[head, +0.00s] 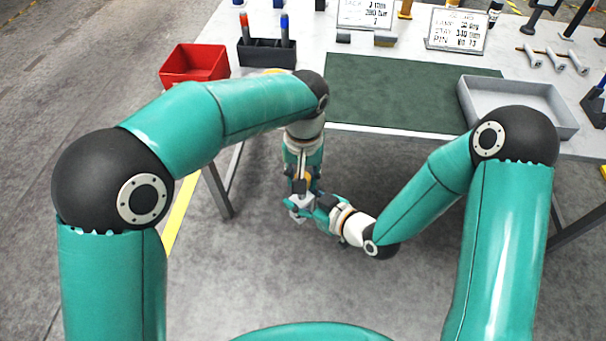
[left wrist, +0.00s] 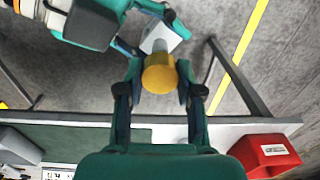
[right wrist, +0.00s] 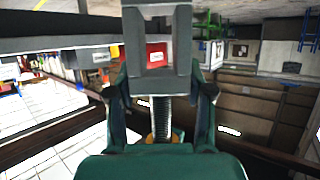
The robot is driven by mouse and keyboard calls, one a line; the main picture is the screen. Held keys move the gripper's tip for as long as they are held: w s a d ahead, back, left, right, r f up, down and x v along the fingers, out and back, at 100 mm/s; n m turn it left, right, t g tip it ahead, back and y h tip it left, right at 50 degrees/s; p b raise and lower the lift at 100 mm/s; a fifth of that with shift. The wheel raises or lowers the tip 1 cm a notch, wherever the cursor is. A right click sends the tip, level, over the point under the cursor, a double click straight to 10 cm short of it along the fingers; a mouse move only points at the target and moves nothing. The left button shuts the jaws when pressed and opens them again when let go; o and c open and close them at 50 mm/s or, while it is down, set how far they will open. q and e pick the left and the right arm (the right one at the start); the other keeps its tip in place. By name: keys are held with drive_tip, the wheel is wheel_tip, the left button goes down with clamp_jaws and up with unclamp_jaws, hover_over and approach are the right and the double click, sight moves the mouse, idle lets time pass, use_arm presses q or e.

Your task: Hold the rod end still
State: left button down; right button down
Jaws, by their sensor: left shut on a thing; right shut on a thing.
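A grey fork-shaped rod end (head: 299,201) is held in front of the table, below its top. It fills the upper middle of the right wrist view (right wrist: 158,75), with a threaded rod (right wrist: 161,113) running from it. My right gripper (head: 308,206) is shut on the rod end, one finger at each side. My left gripper (head: 302,178) comes down from above and is shut on a yellow cylindrical piece (left wrist: 159,74). In the left wrist view, a grey shaft joins this piece to the grey rod end (left wrist: 165,36). How far they are threaded together I cannot tell.
The table carries a dark green mat (head: 400,92), a red bin (head: 194,82) at left and a grey tray (head: 470,98) at right. A dark holder (head: 266,56) with markers and two sign cards stand behind. The floor below the grippers is clear.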

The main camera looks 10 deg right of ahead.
use_arm(q)
drive_tip(key=m, duration=1.1)
drive_tip(key=c, duration=0.7)
unclamp_jaws()
wheel_tip(320, 180, up, 12)
drive_tip(key=shift+s+d+f, duration=0.1)
